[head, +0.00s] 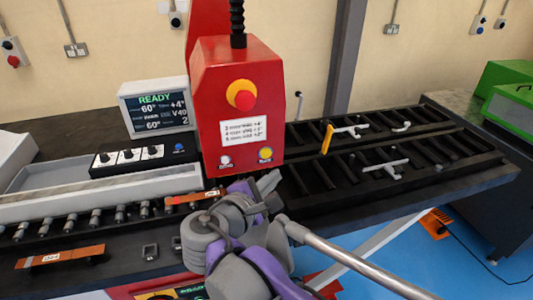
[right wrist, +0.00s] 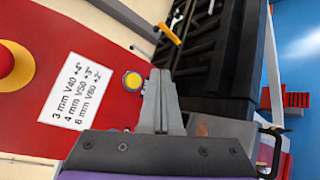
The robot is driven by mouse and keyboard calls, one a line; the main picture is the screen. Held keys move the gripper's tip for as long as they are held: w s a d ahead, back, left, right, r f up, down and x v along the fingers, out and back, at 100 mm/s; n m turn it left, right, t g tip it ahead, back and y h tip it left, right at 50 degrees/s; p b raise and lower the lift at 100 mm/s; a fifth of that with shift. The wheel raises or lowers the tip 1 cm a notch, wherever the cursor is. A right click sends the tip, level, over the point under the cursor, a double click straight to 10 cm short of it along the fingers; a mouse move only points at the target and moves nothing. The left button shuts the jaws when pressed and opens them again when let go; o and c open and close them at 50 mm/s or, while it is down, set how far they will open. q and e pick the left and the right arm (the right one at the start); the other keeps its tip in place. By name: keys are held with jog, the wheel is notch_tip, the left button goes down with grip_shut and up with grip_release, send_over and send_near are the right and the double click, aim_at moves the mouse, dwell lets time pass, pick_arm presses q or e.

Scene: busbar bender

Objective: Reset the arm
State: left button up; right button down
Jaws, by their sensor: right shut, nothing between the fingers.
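The red bender (head: 238,110) stands at the middle of the bench, with a red-and-yellow stop button (head: 241,95), a label, a white button (head: 225,161) and a yellow button (head: 265,154). My right gripper (head: 268,182) is in front of its lower right edge. My left gripper is not in view.
A screen (head: 158,107) reading READY stands left of the bender, above a knob panel (head: 129,158). Copper bars (head: 60,257) lie at the left front. A black slotted rack (head: 440,155) with a yellow-handled tool (head: 327,139) extends right. Blue floor (head: 470,265) shows at lower right.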

jog(key=shift+s, duration=0.15)
jog(key=s+d+f+m+g, duration=0.3)
jog(key=d+f+m+g, duration=0.1)
jog(key=d+f, duration=0.5)
jog(key=s+d+f+m+g+y, duration=0.2)
jog(key=s+d+f+m+y, duration=0.1)
jog(key=s+f+m, duration=0.4)
jog(key=s+d+f+m+g+y, duration=0.2)
jog(key=s+d+f+m+y, duration=0.1)
jog(key=s+d+f+m, duration=0.3)
notch_tip(320, 180, down, 3)
jog(key=s+m, duration=0.2)
jog(key=shift+s+d+y, duration=0.15)
jog(key=shift+s+y, duration=0.15)
jog(key=shift+y, duration=0.1)
